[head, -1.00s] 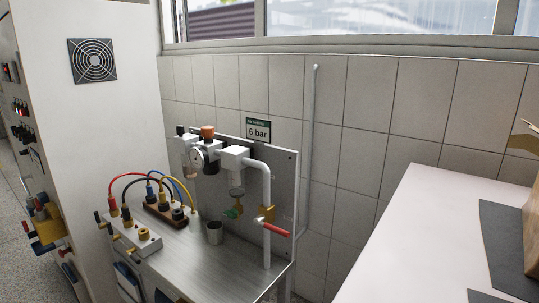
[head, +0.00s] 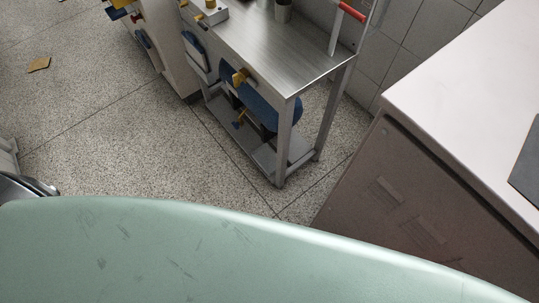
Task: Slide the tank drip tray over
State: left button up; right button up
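A blue tank (head: 272,112) lies under the steel bench (head: 285,62), partly hidden by the bench top and a front leg. A small blue-and-yellow fitting (head: 239,120) shows below the tank's left end. The bench has a low grey shelf (head: 264,158) near the floor. I cannot make out a separate drip tray under the tank; the space there is dark and partly covered. Neither of my grippers is in view.
A yellow valve handle (head: 240,77) sticks out below the bench's front edge. A white-topped cabinet (head: 455,95) stands at right. Speckled floor (head: 130,130) is mostly clear; a brown scrap (head: 39,64) lies left.

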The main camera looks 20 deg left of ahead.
aim_at(265, 157)
jog(key=i+j+z, duration=0.1)
jog(key=j, duration=0.35)
jog(key=i+j+z, duration=0.15)
jog(key=j, duration=0.25)
jog(key=i+j+z, duration=0.1)
jog(key=j, duration=0.35)
